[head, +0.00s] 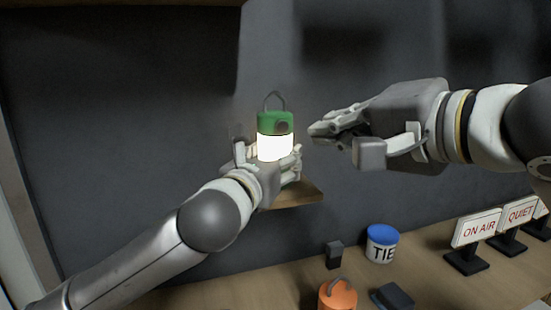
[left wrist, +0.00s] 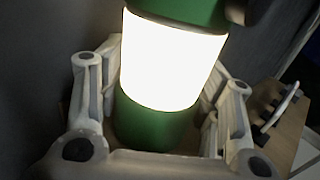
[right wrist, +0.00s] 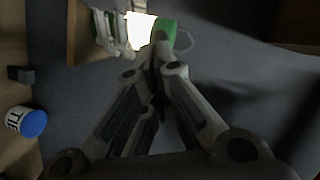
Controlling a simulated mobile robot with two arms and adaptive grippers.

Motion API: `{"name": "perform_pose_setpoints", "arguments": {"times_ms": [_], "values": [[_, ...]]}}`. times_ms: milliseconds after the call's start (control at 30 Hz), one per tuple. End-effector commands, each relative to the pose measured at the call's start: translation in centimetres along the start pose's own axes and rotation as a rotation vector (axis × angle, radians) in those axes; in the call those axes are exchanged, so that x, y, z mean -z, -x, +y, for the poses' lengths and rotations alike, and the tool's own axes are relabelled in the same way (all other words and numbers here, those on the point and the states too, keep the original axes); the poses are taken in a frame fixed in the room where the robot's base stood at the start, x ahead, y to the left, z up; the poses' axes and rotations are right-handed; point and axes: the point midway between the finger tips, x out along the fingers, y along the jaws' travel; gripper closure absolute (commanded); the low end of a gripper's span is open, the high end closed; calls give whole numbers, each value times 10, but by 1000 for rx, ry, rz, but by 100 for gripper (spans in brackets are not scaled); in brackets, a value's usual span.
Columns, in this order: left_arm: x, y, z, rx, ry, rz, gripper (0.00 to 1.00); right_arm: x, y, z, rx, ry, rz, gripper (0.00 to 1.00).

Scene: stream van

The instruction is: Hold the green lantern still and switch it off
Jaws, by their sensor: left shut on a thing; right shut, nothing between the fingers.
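The green lantern (head: 275,121) stands upright at a small wooden shelf; its middle band glows bright white. It has a green cap with a dark round knob (head: 282,127) on its side and a wire handle on top. My left gripper (head: 276,153) is shut on the lantern's body; in the left wrist view the fingers flank the green base (left wrist: 155,122). My right gripper (head: 318,132) is shut and empty, just right of the lantern near cap height. In the right wrist view its closed tips (right wrist: 158,45) overlap the cap's edge; contact cannot be told.
The wooden shelf (head: 297,193) sits on the dark wall. Below, the bench holds a blue-lidded tin (head: 381,248), a small black block (head: 334,255), an orange lantern (head: 338,298), a dark box (head: 392,298) and several signs (head: 478,229). The wall above is bare.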

Motion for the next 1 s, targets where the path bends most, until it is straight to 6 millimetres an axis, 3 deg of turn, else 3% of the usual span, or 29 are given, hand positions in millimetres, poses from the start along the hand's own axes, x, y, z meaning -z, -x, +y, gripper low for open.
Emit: {"name": "perform_pose_setpoints", "arguments": {"times_ms": [233,600,1000], "values": [[0,0,0,0,0,1,72,-9,-8,1,33,-8,-32,100],[0,0,0,0,0,1,72,-51,-33,-2,317,-90,-183,100],[0,0,0,-1,0,1,72,-61,-21,4,664,-230,-196,100]]}}
